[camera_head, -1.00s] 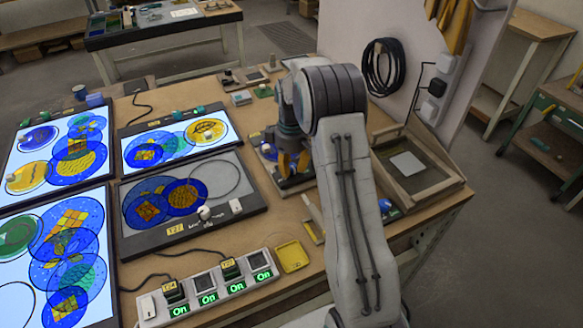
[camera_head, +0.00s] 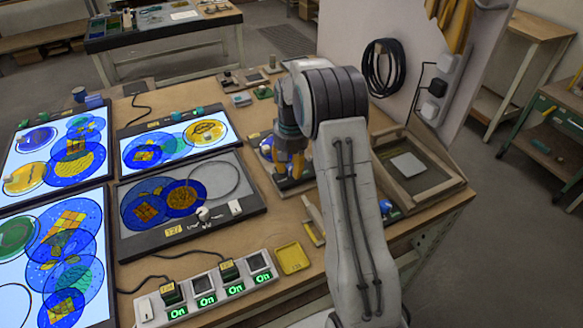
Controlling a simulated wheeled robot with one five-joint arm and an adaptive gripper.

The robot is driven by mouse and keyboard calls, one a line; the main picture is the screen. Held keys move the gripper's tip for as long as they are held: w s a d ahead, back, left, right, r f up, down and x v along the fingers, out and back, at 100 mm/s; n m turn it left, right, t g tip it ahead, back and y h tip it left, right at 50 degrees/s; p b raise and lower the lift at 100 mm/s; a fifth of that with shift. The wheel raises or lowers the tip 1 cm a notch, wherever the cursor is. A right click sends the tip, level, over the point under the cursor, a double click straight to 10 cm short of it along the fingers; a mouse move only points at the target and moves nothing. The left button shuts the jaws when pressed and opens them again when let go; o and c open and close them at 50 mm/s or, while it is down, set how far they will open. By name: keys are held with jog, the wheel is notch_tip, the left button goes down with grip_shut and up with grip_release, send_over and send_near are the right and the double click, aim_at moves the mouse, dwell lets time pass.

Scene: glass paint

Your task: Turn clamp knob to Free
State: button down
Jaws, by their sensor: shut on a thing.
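My gripper (camera_head: 289,168) points down at the right-centre of the wooden bench, with its yellow fingers close together. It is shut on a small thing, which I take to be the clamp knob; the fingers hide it. The knob's setting and any Free mark cannot be read. My arm hides the right side of the fixture.
Lit light panels (camera_head: 165,143) with glass discs cover the left of the bench (camera_head: 215,236). An unlit panel (camera_head: 240,212) lies left of my gripper. A switch strip (camera_head: 205,290) and yellow tray (camera_head: 292,258) are in front; a wooden frame (camera_head: 405,185) stands right.

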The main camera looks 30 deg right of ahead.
aim_at(291, 166)
jog(key=shift+m, duration=1.5)
jog(key=c, duration=0.9)
grip_release()
jog(key=shift+c, duration=0.2)
notch_tip(291, 166, up, 12)
